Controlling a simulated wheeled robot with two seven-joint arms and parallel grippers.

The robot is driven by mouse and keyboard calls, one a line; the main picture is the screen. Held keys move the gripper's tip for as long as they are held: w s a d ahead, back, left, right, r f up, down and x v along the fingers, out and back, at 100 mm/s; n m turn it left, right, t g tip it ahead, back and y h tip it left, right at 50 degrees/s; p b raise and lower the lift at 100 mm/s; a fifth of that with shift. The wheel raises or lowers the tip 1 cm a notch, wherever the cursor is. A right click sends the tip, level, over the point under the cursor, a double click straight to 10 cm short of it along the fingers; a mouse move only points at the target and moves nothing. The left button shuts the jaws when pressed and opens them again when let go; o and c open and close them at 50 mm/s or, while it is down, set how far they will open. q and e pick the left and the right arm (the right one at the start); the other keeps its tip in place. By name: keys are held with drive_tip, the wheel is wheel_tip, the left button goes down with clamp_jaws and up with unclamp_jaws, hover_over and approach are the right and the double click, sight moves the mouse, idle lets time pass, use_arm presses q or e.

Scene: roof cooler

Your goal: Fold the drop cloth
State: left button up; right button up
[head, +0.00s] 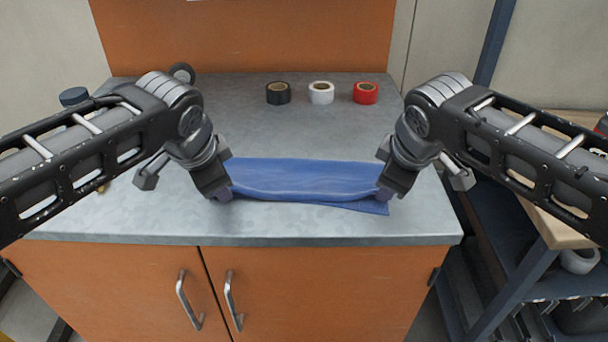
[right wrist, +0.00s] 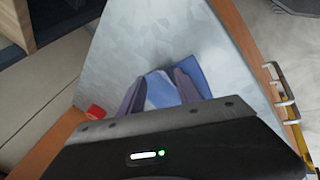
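The blue drop cloth (head: 303,178) lies folded in a wide strip across the metal counter. Its front edge bows slightly, and a lower layer shows beneath it at the front right. My left gripper (head: 224,194) is at the cloth's front left corner, fingertips low against it; the head view does not show whether they are closed. My right gripper (head: 383,194) is at the front right corner. In the right wrist view, the fingers of my right gripper (right wrist: 161,82) stand apart, with blue cloth (right wrist: 160,92) visible between and beyond them.
Black (head: 278,93), white (head: 321,93) and red (head: 365,93) tape rolls stand behind the cloth. The counter (head: 240,120) is clear between them and the cloth. Orange cabinet doors (head: 300,290) are below its front edge. A shelf unit (head: 540,240) stands at the right.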

use_arm(q)
drive_tip(key=s+v, duration=0.1)
drive_tip(key=v, duration=0.9)
drive_tip(key=shift+f, duration=0.25)
use_arm(e)
drive_tip(key=s+v, duration=0.1)
drive_tip(key=v, duration=0.9)
drive_tip(key=shift+f, duration=0.2)
